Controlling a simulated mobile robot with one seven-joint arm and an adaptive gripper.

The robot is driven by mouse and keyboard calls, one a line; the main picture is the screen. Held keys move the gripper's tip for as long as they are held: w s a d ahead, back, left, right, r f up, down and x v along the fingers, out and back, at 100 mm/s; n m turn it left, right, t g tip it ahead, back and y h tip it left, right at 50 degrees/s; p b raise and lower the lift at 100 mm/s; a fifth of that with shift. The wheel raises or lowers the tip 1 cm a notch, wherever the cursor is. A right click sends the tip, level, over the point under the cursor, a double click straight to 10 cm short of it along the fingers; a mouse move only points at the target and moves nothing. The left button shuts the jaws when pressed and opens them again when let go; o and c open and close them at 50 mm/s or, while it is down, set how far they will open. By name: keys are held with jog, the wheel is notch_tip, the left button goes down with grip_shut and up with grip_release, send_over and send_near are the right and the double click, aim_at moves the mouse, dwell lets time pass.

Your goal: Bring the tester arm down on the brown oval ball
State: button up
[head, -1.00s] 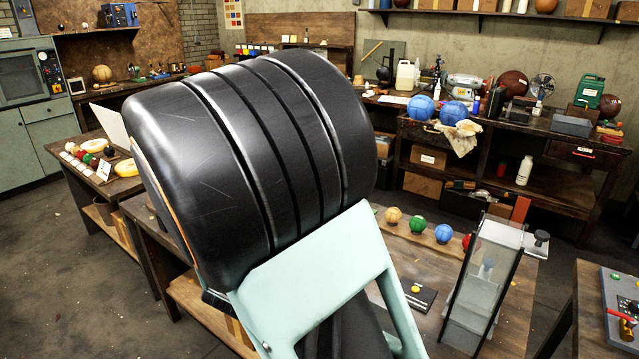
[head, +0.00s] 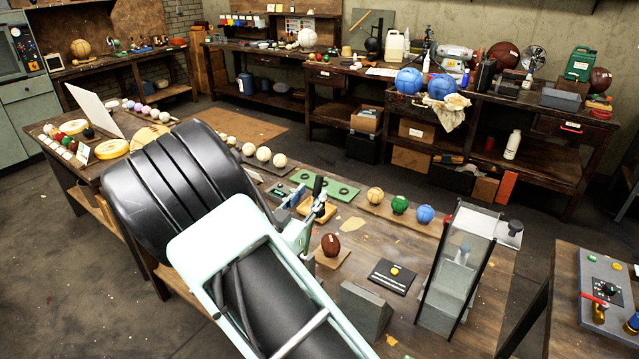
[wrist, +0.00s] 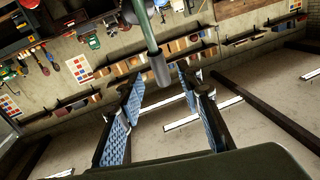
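The brown oval ball (head: 331,245) sits on a small wooden plate on the workbench, right of my arm. Just behind it stands what looks like the tester, with pale green metal parts and an upright black grip (head: 318,186); my arm hides part of it. In the wrist view my gripper (wrist: 163,78) is open, its blue-padded fingers apart. A grey-green rod with a dark grey end (wrist: 160,70), apparently the tester arm, comes down from the top between or just beyond the fingertips; contact cannot be told. In the head view the gripper is hard to make out beside the tester.
On the bench are a black plate with a yellow button (head: 393,274), a grey wedge block (head: 365,310) and a tall clear-sided chute (head: 455,265). Yellow, green and blue balls (head: 399,204) line the back edge. White balls (head: 264,154) lie farther left.

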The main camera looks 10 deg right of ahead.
aim_at(316, 188)
jog(key=p+x, duration=0.1)
jog(key=x, duration=0.4)
jog(key=shift+w+d, duration=0.1)
grip_shut()
dwell(0.3)
